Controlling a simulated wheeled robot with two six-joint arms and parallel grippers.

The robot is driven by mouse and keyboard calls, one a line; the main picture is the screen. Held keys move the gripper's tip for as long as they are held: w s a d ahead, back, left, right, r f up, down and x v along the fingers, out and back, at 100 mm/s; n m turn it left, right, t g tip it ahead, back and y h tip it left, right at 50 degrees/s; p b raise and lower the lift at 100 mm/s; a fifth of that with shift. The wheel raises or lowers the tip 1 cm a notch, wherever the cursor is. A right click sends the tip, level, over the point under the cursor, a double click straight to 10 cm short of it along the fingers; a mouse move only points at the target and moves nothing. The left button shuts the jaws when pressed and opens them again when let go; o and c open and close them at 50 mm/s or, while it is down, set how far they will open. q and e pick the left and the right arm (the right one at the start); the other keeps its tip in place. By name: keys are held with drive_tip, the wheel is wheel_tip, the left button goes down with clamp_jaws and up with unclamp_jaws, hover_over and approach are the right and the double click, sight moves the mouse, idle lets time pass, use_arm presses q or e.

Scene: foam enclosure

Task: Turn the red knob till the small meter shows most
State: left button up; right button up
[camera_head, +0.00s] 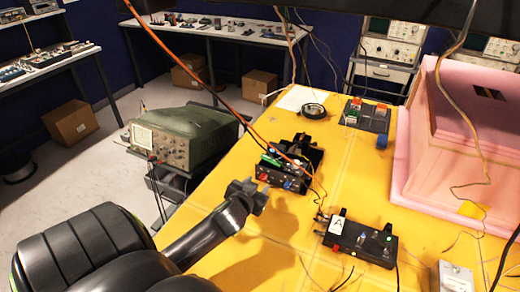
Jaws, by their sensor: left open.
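My left gripper (252,193) is open and empty. It is above the yellow table, in front of a black box (284,172) and a little to its left. That box has a red part (263,177) and a blue part on its front face. A second black box marked "A" (359,244) lies to the right, with small red, blue and green parts on top. I cannot tell which red part is the knob. A round black dial-like thing (314,110) lies farther back; I cannot tell if it is the small meter. My right gripper is out of view.
A pink foam enclosure (450,190) stands at the right of the yellow table (220,265). Loose wires hang down and cross the tabletop. A green oscilloscope (185,135) stands on a cart at the left. A metal box (455,276) is at the front right.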

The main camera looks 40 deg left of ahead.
sight(262, 179)
use_arm(q)
drive_tip(key=shift+x, duration=1.2)
drive_tip(key=shift+w+a+f, duration=0.2)
drive_tip(key=shift+w+f, duration=0.05)
drive_tip(key=shift+w, duration=0.35)
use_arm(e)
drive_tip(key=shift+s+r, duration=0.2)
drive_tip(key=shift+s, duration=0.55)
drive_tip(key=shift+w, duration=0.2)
use_arm(q)
drive_tip(key=shift+c, duration=0.6)
clamp_jaws()
